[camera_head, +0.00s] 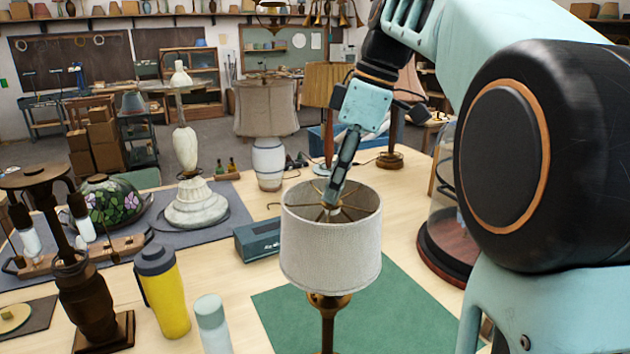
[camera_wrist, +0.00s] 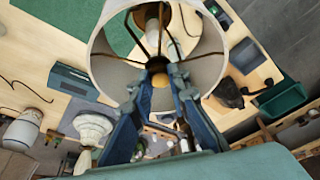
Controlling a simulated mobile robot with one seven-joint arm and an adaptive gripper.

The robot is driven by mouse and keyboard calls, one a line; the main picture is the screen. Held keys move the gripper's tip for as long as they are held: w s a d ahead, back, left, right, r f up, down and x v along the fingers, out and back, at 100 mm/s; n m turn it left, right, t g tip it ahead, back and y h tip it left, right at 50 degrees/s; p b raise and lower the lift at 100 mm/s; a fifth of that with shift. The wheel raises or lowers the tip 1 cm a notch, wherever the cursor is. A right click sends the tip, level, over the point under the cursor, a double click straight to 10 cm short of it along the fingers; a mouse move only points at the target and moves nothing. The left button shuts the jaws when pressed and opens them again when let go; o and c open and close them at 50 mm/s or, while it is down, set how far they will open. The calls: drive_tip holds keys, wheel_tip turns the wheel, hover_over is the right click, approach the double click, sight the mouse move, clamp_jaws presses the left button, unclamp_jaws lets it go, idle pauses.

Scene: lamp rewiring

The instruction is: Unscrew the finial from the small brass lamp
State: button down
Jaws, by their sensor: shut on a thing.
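The small brass lamp (camera_head: 328,316) stands upright on a green mat (camera_head: 395,300), with a pale fabric drum shade (camera_head: 330,252). Brass spokes cross the shade's open top and meet at its centre. My gripper (camera_head: 331,205) reaches down from above to that centre, its fingertips just inside the shade's rim. In the wrist view, the shade (camera_wrist: 112,68) surrounds the spokes and a pale bulb (camera_wrist: 174,25). There my gripper (camera_wrist: 157,88) is shut on the round brass finial (camera_wrist: 160,98) at the hub. The fingers partly hide the finial.
A yellow bottle (camera_head: 170,300), a pale bottle (camera_head: 212,325) and a dark box (camera_head: 258,238) stand left of the lamp. A glass dome on a wooden base (camera_head: 440,255) stands to the right. Taller lamps, including a white one (camera_head: 268,165), stand behind.

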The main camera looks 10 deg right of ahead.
drive_tip(key=shift+n, duration=0.5)
drive_tip(key=n+g, duration=0.1)
drive_tip(key=n, duration=0.2)
drive_tip(key=shift+w+n, duration=0.15)
drive_tip(key=shift+n, duration=0.25)
drive_tip(key=n+g, duration=0.1)
drive_tip(key=n, duration=0.3)
drive_tip(key=shift+g, duration=0.3)
drive_tip(key=c, duration=1.8)
unclamp_jaws()
drive_tip(key=shift+o, duration=0.2)
